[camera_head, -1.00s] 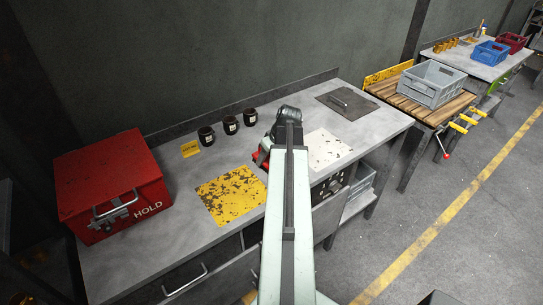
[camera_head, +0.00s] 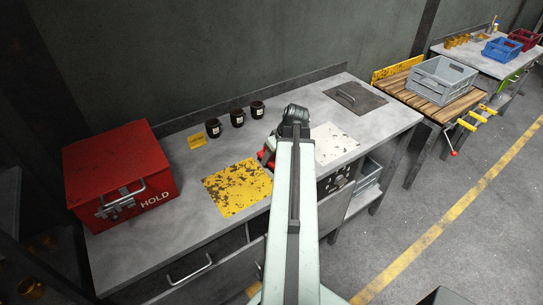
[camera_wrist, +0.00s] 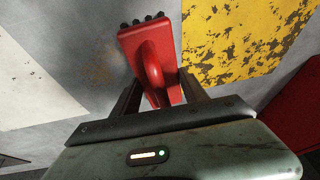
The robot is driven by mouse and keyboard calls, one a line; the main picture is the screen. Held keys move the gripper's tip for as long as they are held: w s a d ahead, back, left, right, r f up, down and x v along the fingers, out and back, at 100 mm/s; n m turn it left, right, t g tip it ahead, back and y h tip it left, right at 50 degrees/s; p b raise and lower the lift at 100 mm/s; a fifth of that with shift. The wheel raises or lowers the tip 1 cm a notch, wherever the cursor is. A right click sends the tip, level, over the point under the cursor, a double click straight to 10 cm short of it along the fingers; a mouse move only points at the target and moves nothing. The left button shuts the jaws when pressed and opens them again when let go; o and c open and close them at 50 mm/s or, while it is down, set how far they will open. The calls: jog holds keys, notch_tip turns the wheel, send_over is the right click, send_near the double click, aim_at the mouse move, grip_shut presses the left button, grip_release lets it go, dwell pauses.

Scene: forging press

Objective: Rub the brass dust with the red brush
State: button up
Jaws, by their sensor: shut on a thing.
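My gripper (camera_wrist: 160,92) is shut on the red brush (camera_wrist: 150,52), seen in the wrist view. The brush's dark bristle tufts point away from my gripper, over bare grey bench top. A faint brownish patch (camera_wrist: 98,70), perhaps the brass dust, lies on the bench left of the brush. I cannot tell whether the bristles touch the bench. In the head view only a bit of the red brush (camera_head: 266,158) shows beside my arm, which hides the gripper and the patch.
A worn yellow sheet (camera_head: 238,187) lies left of my arm and a white sheet (camera_head: 333,142) right of it. Several dark cups, including one (camera_head: 237,118), stand behind. A red HOLD box (camera_head: 115,178) fills the left end. A dark plate (camera_head: 354,97) lies at the far right.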

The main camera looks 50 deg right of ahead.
jog(key=shift+s+d, duration=0.3)
jog(key=shift+d, duration=0.65)
jog(key=shift+s+d, duration=0.25)
jog(key=shift+d, duration=0.65)
jog(key=shift+d, duration=0.1)
jog(key=shift+s+d, duration=0.45)
jog(key=shift+d, duration=0.8)
jog(key=shift+s+d, duration=0.4)
jog(key=shift+d, duration=0.8)
jog(key=shift+s+d, duration=0.45)
jog(key=shift+d, duration=0.8)
jog(key=shift+s+a, duration=0.25)
jog(key=shift+s, duration=0.35)
jog(key=shift+s+a, duration=0.25)
jog(key=shift+s, duration=0.35)
jog(key=shift+w+a, duration=0.65)
jog(key=shift+a, duration=1.25)
jog(key=shift+w+a, duration=0.7)
jog(key=shift+a, duration=1.2)
jog(key=shift+w+a, duration=0.65)
jog(key=shift+a, duration=1.25)
notch_tip(320, 180, up, 6)
jog(key=p, duration=0.6)
